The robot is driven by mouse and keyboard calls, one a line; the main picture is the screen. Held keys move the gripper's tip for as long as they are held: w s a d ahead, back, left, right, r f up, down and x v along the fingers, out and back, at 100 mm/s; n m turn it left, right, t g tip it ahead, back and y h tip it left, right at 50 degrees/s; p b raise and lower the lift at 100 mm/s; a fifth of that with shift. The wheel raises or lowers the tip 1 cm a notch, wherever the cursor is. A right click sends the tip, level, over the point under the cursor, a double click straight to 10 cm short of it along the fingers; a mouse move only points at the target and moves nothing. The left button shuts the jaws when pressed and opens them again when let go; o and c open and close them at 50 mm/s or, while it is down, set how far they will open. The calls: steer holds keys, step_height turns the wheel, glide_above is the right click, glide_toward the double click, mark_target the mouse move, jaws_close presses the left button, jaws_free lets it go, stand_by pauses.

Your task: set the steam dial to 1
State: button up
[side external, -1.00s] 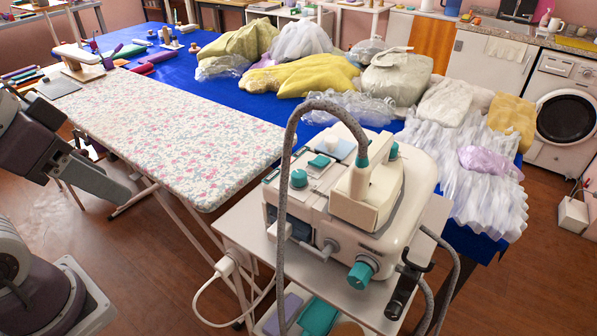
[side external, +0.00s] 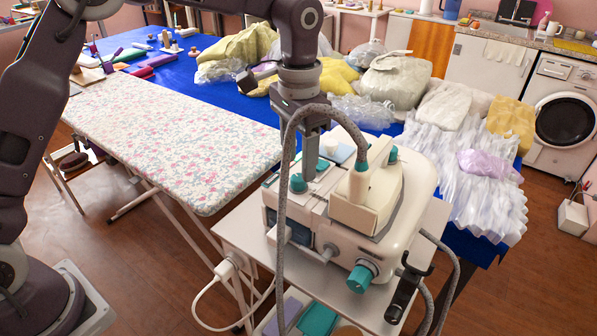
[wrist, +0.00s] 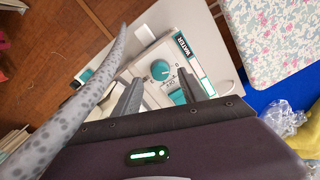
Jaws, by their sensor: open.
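The steam station (side external: 400,220) is a cream machine with teal parts on a small white cart. A round teal dial (wrist: 160,70) with small markings around it is on its top panel; it also shows in the side view (side external: 298,183). The dial's setting is too small to read. My gripper (wrist: 159,77) points down over the panel, open and empty, with one finger on each side of the dial in the wrist view.
A grey hose (side external: 282,215) arches up from the iron (side external: 368,200) close by my gripper, and shows at left in the wrist view. A larger teal knob (side external: 361,278) is on the machine's front. The ironing board (side external: 180,145) is at left; bagged garments lie on the blue table.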

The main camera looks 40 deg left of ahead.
mark_target(298, 177)
step_height(298, 177, down, 4)
steer(key=shift+r, duration=0.1)
steer(key=shift+c, duration=0.2)
jaws_close()
steer(key=m, duration=0.4)
steer(key=shift+m, duration=0.3)
steer(key=shift+r+m, duration=0.1)
steer(key=shift+m, duration=2.1)
